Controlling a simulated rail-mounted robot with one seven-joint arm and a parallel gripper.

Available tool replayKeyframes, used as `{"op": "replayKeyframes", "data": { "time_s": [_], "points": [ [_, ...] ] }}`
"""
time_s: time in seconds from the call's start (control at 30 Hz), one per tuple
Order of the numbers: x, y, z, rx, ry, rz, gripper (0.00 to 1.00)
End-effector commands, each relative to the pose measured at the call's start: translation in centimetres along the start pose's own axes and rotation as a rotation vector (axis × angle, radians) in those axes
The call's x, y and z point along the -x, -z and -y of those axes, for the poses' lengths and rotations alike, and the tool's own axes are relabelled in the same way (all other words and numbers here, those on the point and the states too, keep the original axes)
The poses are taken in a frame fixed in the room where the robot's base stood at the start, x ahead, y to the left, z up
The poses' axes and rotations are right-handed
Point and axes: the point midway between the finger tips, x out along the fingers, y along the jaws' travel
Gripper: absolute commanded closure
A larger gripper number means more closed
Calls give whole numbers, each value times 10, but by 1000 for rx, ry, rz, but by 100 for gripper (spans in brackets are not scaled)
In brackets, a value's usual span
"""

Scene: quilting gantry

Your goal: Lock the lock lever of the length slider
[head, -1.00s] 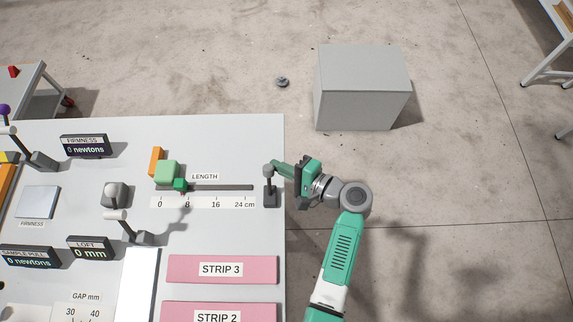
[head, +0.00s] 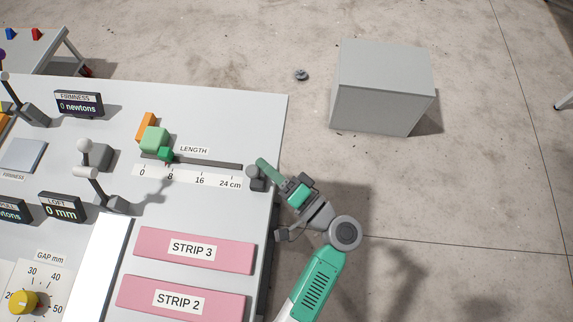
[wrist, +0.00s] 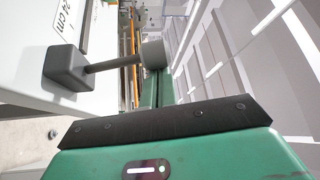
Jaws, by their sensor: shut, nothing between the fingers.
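The length slider's scale (head: 187,177) lies on the table, with its slot above it. The green slider block (head: 154,139) sits at the left part of the slot, its darker green pointer near 8. The grey lock lever (head: 256,180) stands at the slot's right end, by the table edge. In the wrist view its dark base (wrist: 68,68) carries a shaft ending in a round grey knob (wrist: 153,53). My gripper (head: 266,168) is shut and empty, its green fingers right beside the knob. In the wrist view the fingertips (wrist: 158,78) reach the knob; contact is unclear.
An orange block (head: 146,126) stands behind the slider block. Pink strips (head: 195,250) lie in front of the scale. Another lever (head: 90,180) stands to the left. Open floor lies right of the table, with a large grey box (head: 382,90) farther back.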

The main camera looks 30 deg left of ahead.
Motion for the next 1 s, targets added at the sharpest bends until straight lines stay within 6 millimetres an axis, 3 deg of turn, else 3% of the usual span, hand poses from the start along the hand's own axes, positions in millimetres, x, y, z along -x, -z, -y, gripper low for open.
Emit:
{"op": "replayKeyframes", "data": {
  "time_s": [0.4, 1.0],
  "points": [
    [8, -15, 2, -6, -2, 4, 100],
    [10, -17, 1, -6, -3, 4, 100]
  ]
}}
